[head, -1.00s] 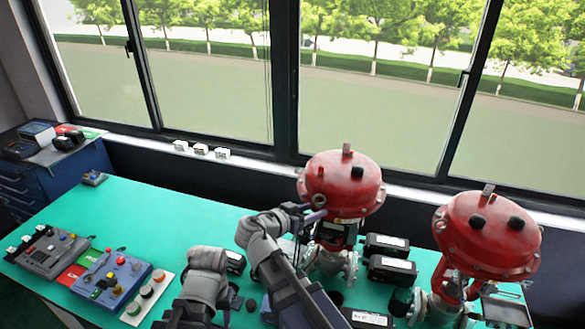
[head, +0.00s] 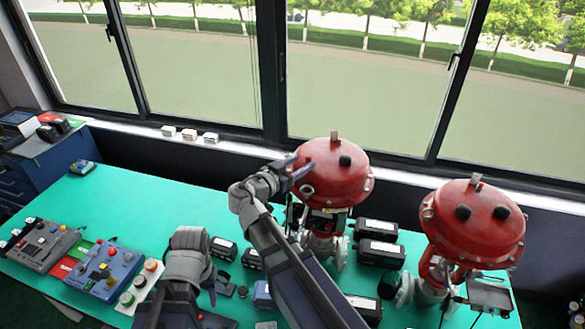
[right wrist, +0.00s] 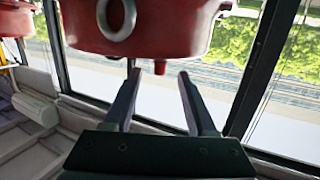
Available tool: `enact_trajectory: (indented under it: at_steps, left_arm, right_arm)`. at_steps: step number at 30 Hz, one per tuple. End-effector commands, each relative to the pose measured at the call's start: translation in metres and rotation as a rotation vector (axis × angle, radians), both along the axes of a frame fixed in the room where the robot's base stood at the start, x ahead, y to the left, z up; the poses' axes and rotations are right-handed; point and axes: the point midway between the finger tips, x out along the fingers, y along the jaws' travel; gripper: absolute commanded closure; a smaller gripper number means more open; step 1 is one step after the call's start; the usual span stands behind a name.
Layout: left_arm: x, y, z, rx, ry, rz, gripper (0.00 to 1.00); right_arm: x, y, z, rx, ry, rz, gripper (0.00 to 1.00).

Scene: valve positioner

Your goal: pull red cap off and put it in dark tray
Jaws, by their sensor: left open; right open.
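A small red cap-like plug (right wrist: 160,68) hangs under the rim of a red valve actuator (right wrist: 150,28) in the right wrist view. My right gripper (right wrist: 159,76) is open, its two fingers on either side of the plug in the picture; I cannot tell the depth gap. In the head view, my right gripper (head: 299,178) is at the left side of the left red actuator (head: 335,172), and the plug is not distinguishable there. My left gripper (head: 212,294) is open and low over the table, mostly hidden by its arm.
A second red-topped valve (head: 472,225) stands to the right. Black boxes (head: 378,240) lie between the valves. A blue control box (head: 103,272) and a grey one (head: 42,246) sit at left.

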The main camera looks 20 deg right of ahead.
Motion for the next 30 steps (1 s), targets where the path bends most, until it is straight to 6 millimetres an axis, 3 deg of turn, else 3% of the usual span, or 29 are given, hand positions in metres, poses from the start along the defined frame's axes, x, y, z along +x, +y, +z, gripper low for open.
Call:
enact_trajectory:
  at_steps: [9,21,30]
  left_arm:
    - [0.0,0.0,-0.006,0.0,0.0,0.001,0.5]
    - [0.0,0.0,-0.007,0.0,0.0,0.001,0.5]
    - [0.0,0.0,-0.007,0.0,0.0,0.001,0.5]
  right_arm:
    - [0.02,-0.032,-0.006,0.0,0.001,0.0,0.43]
    - [0.023,-0.038,-0.007,0.0,0.001,0.001,0.43]
    - [0.022,-0.038,-0.007,0.0,0.001,0.001,0.76]
